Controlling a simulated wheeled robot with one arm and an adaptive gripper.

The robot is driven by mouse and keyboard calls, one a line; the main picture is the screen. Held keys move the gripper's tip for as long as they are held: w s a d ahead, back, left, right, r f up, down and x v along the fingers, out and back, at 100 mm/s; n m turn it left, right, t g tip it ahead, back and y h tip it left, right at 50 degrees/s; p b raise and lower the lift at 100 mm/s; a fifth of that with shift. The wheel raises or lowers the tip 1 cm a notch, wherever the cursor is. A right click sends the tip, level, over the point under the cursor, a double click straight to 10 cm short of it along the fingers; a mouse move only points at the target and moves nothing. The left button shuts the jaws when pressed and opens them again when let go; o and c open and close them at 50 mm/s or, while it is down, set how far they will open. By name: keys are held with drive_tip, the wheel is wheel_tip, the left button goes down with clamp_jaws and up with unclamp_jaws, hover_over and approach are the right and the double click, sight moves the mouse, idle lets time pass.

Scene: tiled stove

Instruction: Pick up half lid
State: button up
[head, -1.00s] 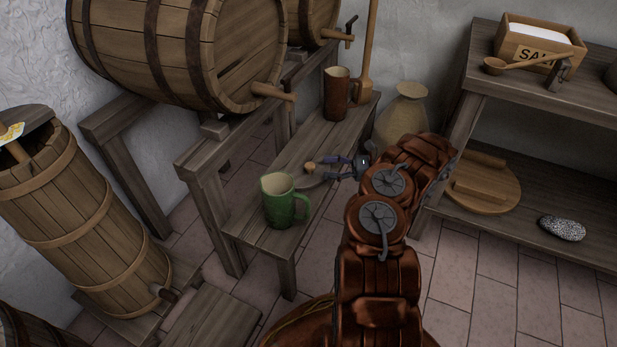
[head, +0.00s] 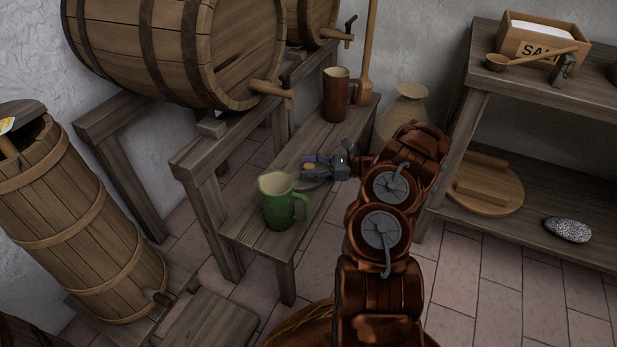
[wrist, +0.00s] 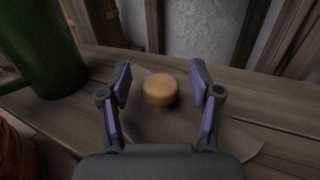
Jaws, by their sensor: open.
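The half lid (wrist: 160,91) lies flat on the wooden bench. It is a thin wooden piece with a round, light-brown knob standing up from it. In the head view the lid (head: 312,186) shows only partly, behind the green jug and under my gripper (head: 312,166). In the wrist view my gripper (wrist: 160,84) is open, with one purple-padded finger on each side of the knob. Gaps show between the knob and both pads. The near part of the lid is hidden by my gripper's body.
The green jug (head: 278,203) stands close to the lid at the bench's near end. A brown jug (head: 336,95) stands farther back. The bench (head: 255,242) is bare near its front edge. A barrel on a stand (head: 190,45) is at left, shelves (head: 530,110) at right.

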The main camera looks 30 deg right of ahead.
drive_tip(key=shift+c, duration=0.2)
clamp_jaws()
drive_tip(key=shift+r, duration=0.15)
